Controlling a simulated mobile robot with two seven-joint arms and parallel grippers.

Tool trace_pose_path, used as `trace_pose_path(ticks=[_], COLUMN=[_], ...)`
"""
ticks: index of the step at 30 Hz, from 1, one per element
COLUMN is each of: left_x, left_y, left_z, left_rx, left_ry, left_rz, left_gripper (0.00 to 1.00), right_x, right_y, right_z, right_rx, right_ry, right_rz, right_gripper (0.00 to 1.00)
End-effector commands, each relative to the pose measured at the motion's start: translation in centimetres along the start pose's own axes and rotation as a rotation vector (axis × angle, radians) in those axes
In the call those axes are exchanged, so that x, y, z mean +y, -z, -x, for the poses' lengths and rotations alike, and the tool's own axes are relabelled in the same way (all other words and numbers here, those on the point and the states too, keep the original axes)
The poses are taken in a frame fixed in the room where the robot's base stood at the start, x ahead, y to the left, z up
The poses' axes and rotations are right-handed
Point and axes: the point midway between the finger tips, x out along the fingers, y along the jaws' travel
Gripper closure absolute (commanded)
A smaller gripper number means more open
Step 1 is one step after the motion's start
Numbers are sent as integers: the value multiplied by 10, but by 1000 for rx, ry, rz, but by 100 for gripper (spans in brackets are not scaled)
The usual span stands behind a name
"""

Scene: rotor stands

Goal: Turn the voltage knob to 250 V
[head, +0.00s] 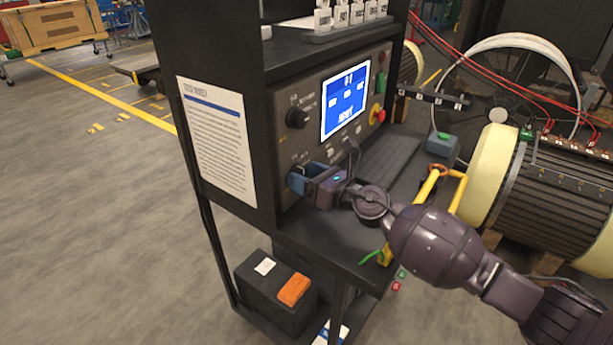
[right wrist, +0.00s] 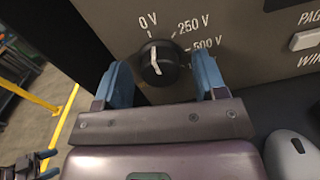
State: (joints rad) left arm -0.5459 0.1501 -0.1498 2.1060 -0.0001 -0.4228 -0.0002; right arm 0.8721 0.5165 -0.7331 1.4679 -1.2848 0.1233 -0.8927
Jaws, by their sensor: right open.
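The voltage knob (right wrist: 160,62) is round and black with a white pointer line, on the grey panel in the right wrist view. Its line points up, slightly left, toward the 0 V mark (right wrist: 148,20). The 250 V mark (right wrist: 193,23) is at its upper right, and 500 V is below that. My right gripper (right wrist: 160,66) is open, with one blue finger on each side of the knob; I cannot tell whether they touch it. In the head view my right gripper (head: 294,180) is at the panel's lower left and hides this knob.
A larger black knob (head: 297,117) and a lit blue screen (head: 345,98) are above my gripper. A red button (head: 377,114) is farther right. A keyboard (head: 388,160) lies on the shelf. A grey mouse (right wrist: 292,155) is right of my gripper.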

Motion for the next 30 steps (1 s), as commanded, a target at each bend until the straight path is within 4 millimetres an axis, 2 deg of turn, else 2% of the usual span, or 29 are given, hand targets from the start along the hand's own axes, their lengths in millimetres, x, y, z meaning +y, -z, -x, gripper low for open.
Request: trace_pose_path(ticks=[5,6,15,23,30], left_x=[0,0,0,-1,-2], left_y=[1,1,1,5,14], left_z=[0,0,0,0,3], left_rx=[1,1,2,7,23], left_ry=[0,0,0,1,3], left_rz=[0,0,0,0,0], left_gripper=[34,34,34,34,34], right_x=[0,0,0,0,0], right_y=[0,0,0,-1,-3], right_z=[0,0,0,0,0], right_rx=[0,0,0,1,3], right_ry=[0,0,0,0,1], right_rz=[0,0,0,-27,-146], right_gripper=[35,38,84,84,84])
